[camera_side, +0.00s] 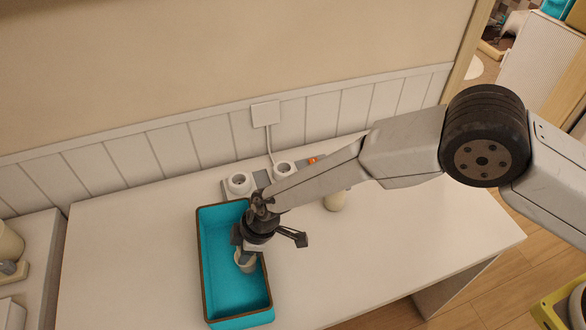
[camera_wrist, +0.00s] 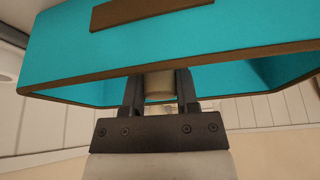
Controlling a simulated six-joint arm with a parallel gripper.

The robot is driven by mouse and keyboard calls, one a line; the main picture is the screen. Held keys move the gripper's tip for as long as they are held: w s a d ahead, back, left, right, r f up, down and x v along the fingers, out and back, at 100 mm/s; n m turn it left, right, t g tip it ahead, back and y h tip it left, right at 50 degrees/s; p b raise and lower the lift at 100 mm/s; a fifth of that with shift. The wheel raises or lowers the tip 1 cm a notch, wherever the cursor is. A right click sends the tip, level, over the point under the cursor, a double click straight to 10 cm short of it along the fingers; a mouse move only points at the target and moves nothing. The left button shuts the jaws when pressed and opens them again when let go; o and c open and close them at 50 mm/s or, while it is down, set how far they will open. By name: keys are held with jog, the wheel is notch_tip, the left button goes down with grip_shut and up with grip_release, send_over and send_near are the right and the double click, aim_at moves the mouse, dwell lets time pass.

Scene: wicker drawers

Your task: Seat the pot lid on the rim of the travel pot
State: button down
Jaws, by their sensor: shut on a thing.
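My gripper (camera_side: 244,246) points down inside the teal tray (camera_side: 223,292). It is shut on a small cream cylindrical piece (camera_side: 246,264), and I cannot tell if this is the pot lid or the travel pot. In the wrist view the cream piece (camera_wrist: 159,84) sits between the two dark fingers, with the teal tray (camera_wrist: 230,50) around it. Whether the piece touches the tray floor is unclear. A cream rounded vessel (camera_side: 336,201) stands on the table right of the tray, partly hidden behind my arm. No separate lid can be made out.
A grey unit with two round white fittings (camera_side: 239,183) stands behind the tray by the wall. A cable runs up to a wall plate (camera_side: 265,113). An orange thing (camera_side: 312,160) shows beside my arm. The white table (camera_side: 400,255) is clear at the right front.

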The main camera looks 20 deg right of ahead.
jog(key=shift+f, duration=0.45)
jog(key=shift+c, duration=1.4)
grip_release()
jog(key=shift+r, duration=0.15)
jog(key=shift+v, duration=3.75)
jog(key=shift+d, duration=0.1)
